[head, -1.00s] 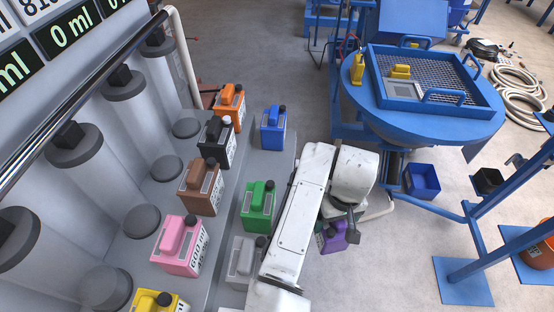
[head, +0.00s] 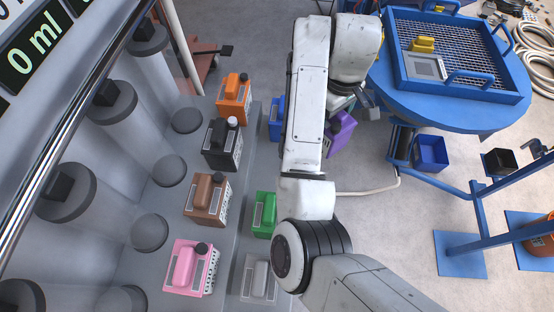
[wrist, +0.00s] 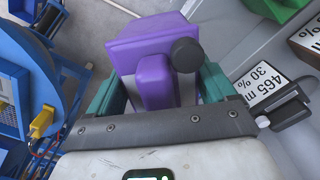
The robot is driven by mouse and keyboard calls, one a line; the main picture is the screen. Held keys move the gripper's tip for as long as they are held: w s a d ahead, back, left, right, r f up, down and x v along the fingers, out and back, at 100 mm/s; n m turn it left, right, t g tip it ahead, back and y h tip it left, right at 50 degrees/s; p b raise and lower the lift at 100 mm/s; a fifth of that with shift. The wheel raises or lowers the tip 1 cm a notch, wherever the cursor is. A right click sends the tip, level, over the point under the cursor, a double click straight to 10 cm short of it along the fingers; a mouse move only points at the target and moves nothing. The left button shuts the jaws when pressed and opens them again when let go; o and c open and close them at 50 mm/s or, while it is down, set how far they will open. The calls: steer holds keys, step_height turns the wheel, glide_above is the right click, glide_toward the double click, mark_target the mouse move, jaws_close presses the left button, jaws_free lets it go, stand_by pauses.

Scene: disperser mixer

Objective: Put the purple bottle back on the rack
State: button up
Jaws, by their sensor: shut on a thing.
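The purple bottle (head: 342,131) is in my gripper, to the right of the rack and in front of the blue round table in the head view. In the wrist view the purple bottle (wrist: 154,50) sits between two green fingers of my gripper (wrist: 158,95), its black cap at the upper right. My gripper is shut on it; in the head view my arm hides most of the gripper. The grey rack (head: 225,240) holds orange (head: 234,98), black (head: 222,145), brown (head: 207,199), pink (head: 190,268), green (head: 263,213), blue (head: 275,120) and grey (head: 257,277) bottles.
A blue round table (head: 450,115) with a mesh tray (head: 448,90) stands at the upper right. A blue bin (head: 431,153) and blue frame stand at the right. Grey cylinders line the left side. Bare floor (head: 385,225) lies right of the rack.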

steer(key=s+a+f, duration=0.2)
steer(key=a+f, duration=1)
steer(key=shift+s+a+f+b, duration=0.25)
steer(key=shift+a+b, duration=0.1)
steer(key=shift+b, duration=0.1)
steer(key=shift+f, duration=0.15)
steer(key=o, duration=0.9)
steer(key=shift+o, duration=0.2)
step_height(320, 180, up, 12)
steer(key=shift+r+p, duration=0.2)
steer(key=shift+p, duration=0.2)
